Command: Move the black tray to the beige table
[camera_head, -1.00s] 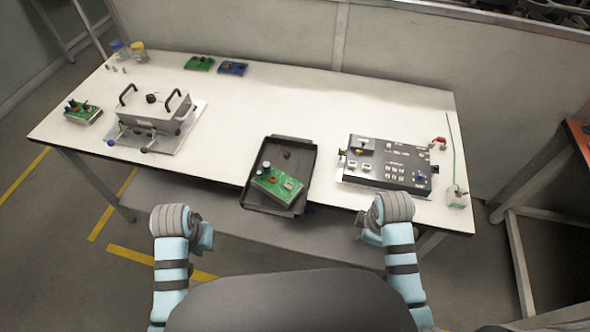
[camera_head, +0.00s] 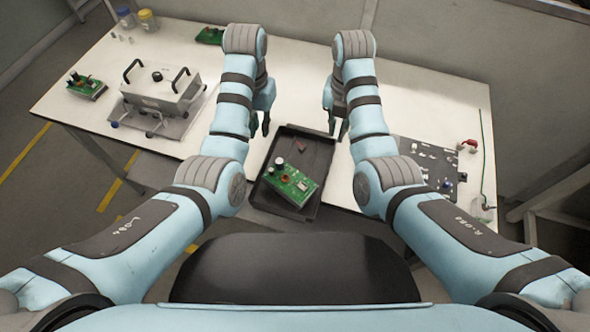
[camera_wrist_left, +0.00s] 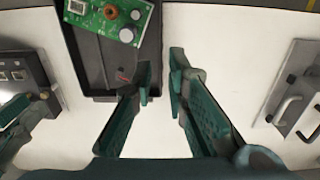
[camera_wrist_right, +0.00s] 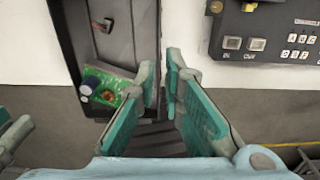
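The black tray (camera_head: 323,160) lies on the pale table (camera_head: 300,72) at its front edge, slightly turned. It holds a green circuit board (camera_head: 290,184) and a small dark part. My left gripper (camera_head: 260,127) is open beside the tray's far left corner. In the left wrist view its fingertips (camera_wrist_left: 160,75) are apart, one over the tray rim (camera_wrist_left: 110,97) and one over the tabletop. My right gripper (camera_head: 337,129) is open near the tray's far right corner. In the right wrist view its fingertips (camera_wrist_right: 160,72) straddle the line of the tray's side edge; contact cannot be told.
A black control panel (camera_head: 425,160) stands right of the tray, partly hidden by my right arm. A grey metal box (camera_head: 162,90) with handles and a green board (camera_head: 87,86) are at left. Bottles (camera_head: 147,20) stand at the back left. A partition wall runs behind the table.

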